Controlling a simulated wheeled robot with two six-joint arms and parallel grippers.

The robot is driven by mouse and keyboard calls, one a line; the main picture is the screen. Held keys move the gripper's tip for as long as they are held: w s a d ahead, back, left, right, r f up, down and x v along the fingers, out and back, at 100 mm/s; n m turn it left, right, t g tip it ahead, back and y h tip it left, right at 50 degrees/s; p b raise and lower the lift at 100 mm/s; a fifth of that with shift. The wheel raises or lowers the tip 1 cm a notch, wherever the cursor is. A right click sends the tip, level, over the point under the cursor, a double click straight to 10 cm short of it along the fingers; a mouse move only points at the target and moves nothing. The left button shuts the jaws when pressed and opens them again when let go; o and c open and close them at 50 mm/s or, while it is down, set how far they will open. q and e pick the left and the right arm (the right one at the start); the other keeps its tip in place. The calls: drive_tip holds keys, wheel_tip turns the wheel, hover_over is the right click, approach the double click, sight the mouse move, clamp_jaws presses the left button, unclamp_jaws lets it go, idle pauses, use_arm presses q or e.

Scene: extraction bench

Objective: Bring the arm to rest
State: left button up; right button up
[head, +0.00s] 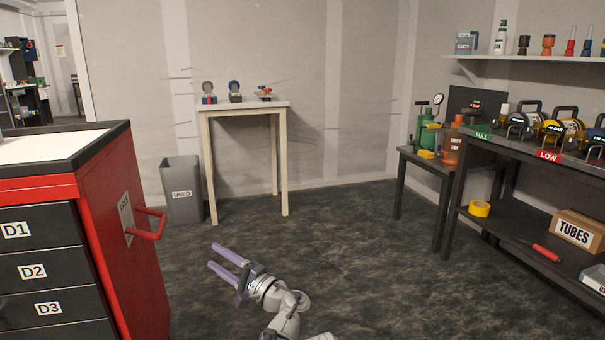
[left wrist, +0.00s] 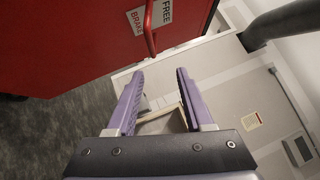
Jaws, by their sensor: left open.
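My left gripper (head: 222,258) is at the bottom centre of the head view, above the dark floor. Its two purple fingers are apart with nothing between them. In the left wrist view the open fingers (left wrist: 158,88) point towards the wall, with the red cabinet close by at the upper left. My right gripper is in neither view.
A red cabinet (head: 133,190) with drawers and a red side handle (head: 150,226) stands at the left, close to my left gripper. A grey bin (head: 182,180), a small table (head: 243,106) and a workbench (head: 530,151) stand farther back. The middle floor (head: 330,255) is clear.

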use_arm(q)
drive_tip(key=s+a+f+n+g+h, duration=0.2)
drive_tip(key=s+a+f+g+h, duration=0.15)
drive_tip(key=f, duration=0.55)
drive_tip(key=s+a+f+n+g+h, duration=0.3)
drive_tip(key=s+f+h, duration=0.1)
drive_tip(key=f, duration=0.4)
drive_tip(key=s+d+f+n+g+h, duration=0.3)
drive_tip(key=s+d+f+n+h, duration=0.1)
drive_tip(key=s+d+f+h, duration=0.55)
drive_tip(key=s+d+r+m+p, duration=0.45)
drive_tip(key=d+r+p, duration=0.65)
drive_tip(key=r+p, duration=0.3)
wheel_tip(320, 180, up, 37)
drive_tip(key=p, duration=3.6)
drive_tip(key=shift+s+f+g+y+p, duration=0.2)
drive_tip(key=shift+s+g+y+p, duration=0.1)
drive_tip(key=shift+s+g+p, duration=0.15)
drive_tip(key=shift+a, duration=0.1)
